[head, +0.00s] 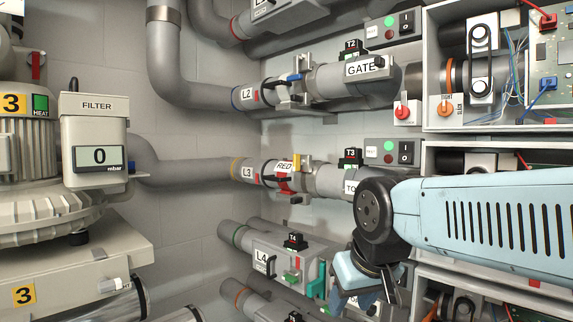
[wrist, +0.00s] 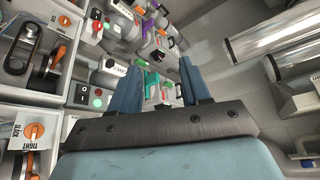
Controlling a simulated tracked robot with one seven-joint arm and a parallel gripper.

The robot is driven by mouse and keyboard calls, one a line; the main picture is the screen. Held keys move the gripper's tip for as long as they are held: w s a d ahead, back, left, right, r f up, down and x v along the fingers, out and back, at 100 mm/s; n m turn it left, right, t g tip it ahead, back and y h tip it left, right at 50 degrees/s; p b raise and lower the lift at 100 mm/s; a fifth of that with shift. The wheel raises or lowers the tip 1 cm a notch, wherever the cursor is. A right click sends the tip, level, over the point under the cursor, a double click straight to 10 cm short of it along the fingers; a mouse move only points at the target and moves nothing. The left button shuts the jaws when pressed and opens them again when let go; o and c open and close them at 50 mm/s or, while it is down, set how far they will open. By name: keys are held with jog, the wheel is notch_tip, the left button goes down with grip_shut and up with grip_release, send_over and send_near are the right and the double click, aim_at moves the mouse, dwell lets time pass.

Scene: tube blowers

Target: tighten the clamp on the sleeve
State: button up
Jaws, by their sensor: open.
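My gripper (head: 352,298) hangs at lower centre right in the head view, right of the L4 line. In the wrist view its two blue fingers (wrist: 152,62) stand apart with nothing gripped. The L3 line carries a sleeve with a red-banded clamp (head: 284,180) and a yellow tab (head: 297,161), left of and above my gripper. The L2 line has a fitting with a blue lever (head: 294,77). A teal part (head: 317,280) on the L4 line is close to my gripper; teal parts (wrist: 152,85) show between the fingers in the wrist view. Which clamp is meant cannot be told.
Open control boxes (head: 490,65) with belts and wires stand at right. A filter unit (head: 95,140) reading 0 is at left. An orange TIGHT/SLACK knob (wrist: 34,131) shows in the wrist view.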

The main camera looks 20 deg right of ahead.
jog(key=shift+c, duration=0.2)
jog(key=shift+c, duration=0.5)
jog(key=w+d+r+n+g+h, duration=0.2)
jog(key=w+d+r+n+h, duration=0.25)
jog(key=w+n, duration=0.4)
jog(key=n+t+h, duration=0.5)
jog(key=n+h, duration=0.6)
jog(key=n, duration=0.5)
send_near(294, 159)
jog(key=x, duration=0.9)
jog(key=shift+w, duration=0.2)
jog(key=shift+d+m, duration=0.15)
jog(key=shift+m, duration=0.1)
